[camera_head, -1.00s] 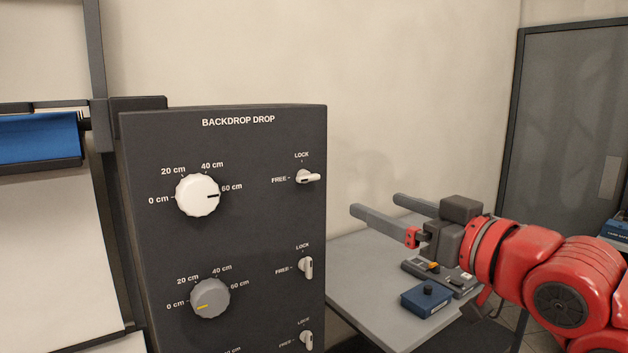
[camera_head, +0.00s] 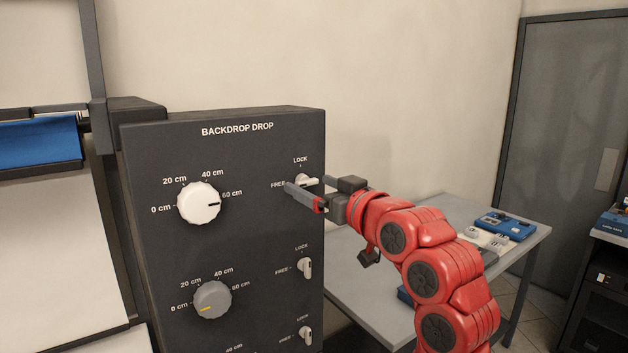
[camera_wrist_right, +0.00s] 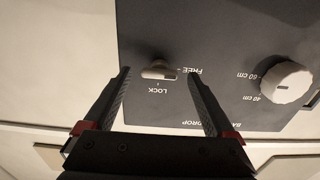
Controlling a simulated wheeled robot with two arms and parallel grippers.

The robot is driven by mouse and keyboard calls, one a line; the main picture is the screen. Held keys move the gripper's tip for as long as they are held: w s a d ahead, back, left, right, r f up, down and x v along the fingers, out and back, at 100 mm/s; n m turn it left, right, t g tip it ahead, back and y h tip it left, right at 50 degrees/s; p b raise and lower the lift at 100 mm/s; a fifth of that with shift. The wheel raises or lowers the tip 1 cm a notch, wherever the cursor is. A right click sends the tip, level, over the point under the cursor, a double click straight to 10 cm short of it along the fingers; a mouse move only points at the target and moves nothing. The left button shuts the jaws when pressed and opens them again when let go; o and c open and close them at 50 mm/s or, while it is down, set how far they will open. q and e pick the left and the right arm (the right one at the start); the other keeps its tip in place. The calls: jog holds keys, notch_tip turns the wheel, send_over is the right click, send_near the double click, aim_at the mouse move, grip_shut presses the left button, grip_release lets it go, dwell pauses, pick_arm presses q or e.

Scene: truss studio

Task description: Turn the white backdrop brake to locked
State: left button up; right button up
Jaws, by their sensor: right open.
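The white backdrop brake is a small white lever (camera_head: 302,180) in the top row of the dark BACKDROP DROP panel (camera_head: 250,235), beside the white dial (camera_head: 199,203). My right gripper (camera_head: 306,183) is open in front of the panel and partly hides the lever. In the right wrist view, where the lettering is upside down, the lever (camera_wrist_right: 157,70) lies between the spread fingertips (camera_wrist_right: 159,74), with a visible gap on each side. Its handle lies toward FREE, with LOCK at a right angle to it. My left gripper is not in view.
Below are a grey dial (camera_head: 212,299) and more small levers, the middle one (camera_head: 305,268) and the bottom one (camera_head: 305,335). A table (camera_head: 365,285) with small devices stands to the right, partly behind my right arm. A blue roll (camera_head: 40,140) is at the left.

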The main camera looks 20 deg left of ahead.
jog(key=shift+w+a, duration=0.15)
jog(key=shift+w, duration=0.05)
jog(key=c, duration=1.4)
